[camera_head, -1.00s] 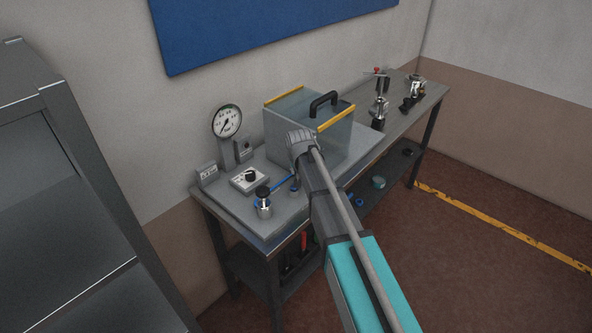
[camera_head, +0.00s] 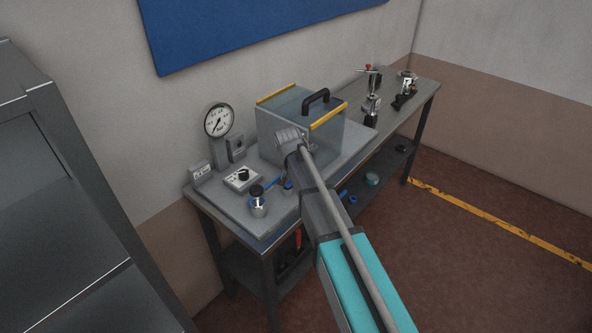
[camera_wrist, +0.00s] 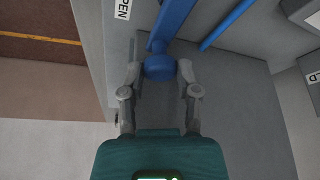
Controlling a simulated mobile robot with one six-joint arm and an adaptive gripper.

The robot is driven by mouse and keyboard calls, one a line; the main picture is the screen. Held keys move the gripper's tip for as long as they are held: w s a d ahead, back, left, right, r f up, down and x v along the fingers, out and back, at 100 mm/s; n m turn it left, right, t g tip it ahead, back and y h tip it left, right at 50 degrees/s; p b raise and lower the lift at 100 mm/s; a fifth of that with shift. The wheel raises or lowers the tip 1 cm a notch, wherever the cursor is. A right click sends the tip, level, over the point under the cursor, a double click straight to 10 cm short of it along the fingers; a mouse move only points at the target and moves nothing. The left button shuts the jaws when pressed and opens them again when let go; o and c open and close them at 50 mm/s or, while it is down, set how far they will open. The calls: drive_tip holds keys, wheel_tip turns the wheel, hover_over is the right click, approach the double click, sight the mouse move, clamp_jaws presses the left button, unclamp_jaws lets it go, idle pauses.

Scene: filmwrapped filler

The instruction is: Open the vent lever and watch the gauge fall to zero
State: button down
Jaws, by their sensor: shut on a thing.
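The vent lever, a blue bar (camera_wrist: 172,22) with a round blue knob (camera_wrist: 160,68), shows in the wrist view. My gripper (camera_wrist: 160,73) is shut on the knob, one grey finger on each side. An OPEN label (camera_wrist: 122,8) lies left of the lever. In the head view my gripper (camera_head: 288,186) is at the bench's front, mostly hidden by my arm. The round white gauge (camera_head: 218,121) stands on a grey post at the back left; its dark needle is visible, but its reading is too small to tell.
A clear box (camera_head: 290,125) with yellow edges and a black handle stands behind my arm. A control box (camera_head: 242,178) and a metal fitting with a black top (camera_head: 257,201) are left of my gripper. Metal fixtures (camera_head: 371,105) stand at the bench's right. A grey cabinet (camera_head: 60,190) fills the left.

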drive_tip(key=shift+c, duration=1.8)
unclamp_jaws()
drive_tip(key=shift+w+a+n, duration=0.1)
drive_tip(key=shift+n, duration=0.2)
